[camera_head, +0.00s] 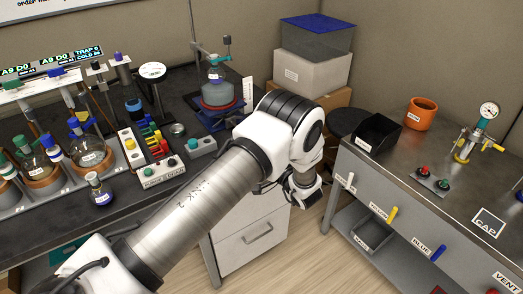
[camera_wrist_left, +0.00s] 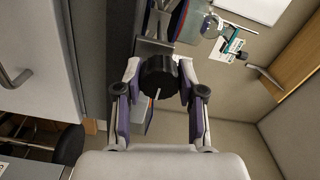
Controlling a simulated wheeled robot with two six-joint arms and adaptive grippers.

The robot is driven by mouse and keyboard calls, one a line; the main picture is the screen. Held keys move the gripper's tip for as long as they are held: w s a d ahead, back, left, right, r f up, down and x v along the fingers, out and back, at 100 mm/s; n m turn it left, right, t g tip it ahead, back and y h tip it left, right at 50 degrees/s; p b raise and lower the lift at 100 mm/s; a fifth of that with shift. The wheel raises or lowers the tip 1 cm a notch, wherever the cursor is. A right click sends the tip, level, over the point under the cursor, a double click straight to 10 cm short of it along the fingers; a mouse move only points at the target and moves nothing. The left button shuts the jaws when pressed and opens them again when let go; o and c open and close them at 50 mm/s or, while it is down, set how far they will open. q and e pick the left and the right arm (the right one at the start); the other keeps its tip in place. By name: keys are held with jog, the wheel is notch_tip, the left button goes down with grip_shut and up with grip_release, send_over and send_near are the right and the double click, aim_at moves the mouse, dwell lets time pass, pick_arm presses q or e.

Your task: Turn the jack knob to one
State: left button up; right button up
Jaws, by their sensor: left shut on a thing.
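The lab jack (camera_head: 212,116) is blue and stands on the dark bench, bearing a grey heating mantle (camera_head: 219,95) with a red rim and a flask (camera_head: 215,73). The jack knob (camera_wrist_left: 158,76) is black and round with a pale line on its lower part; it shows in the left wrist view. My left gripper (camera_wrist_left: 159,84) is shut on the knob, one finger on each side. In the head view my arm hides the knob, and I cannot make out the fingertips. My right gripper is in neither view.
A control box with a teal button (camera_head: 202,146) stands in front of the jack. A rack of coloured pieces (camera_head: 152,146) and several flasks stand to the left. The right bench holds a black bin (camera_head: 376,134) and an orange pot (camera_head: 420,114). Floor shows between the benches.

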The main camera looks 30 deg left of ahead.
pick_arm(q)
jog(key=shift+f, duration=0.1)
dwell(0.3)
jog(key=o, duration=1.2)
jog(key=shift+a, duration=0.1)
jog(key=shift+c, duration=0.2)
jog(key=v, duration=0.7)
jog(key=shift+s+d, duration=0.15)
jog(key=shift+d, duration=0.05)
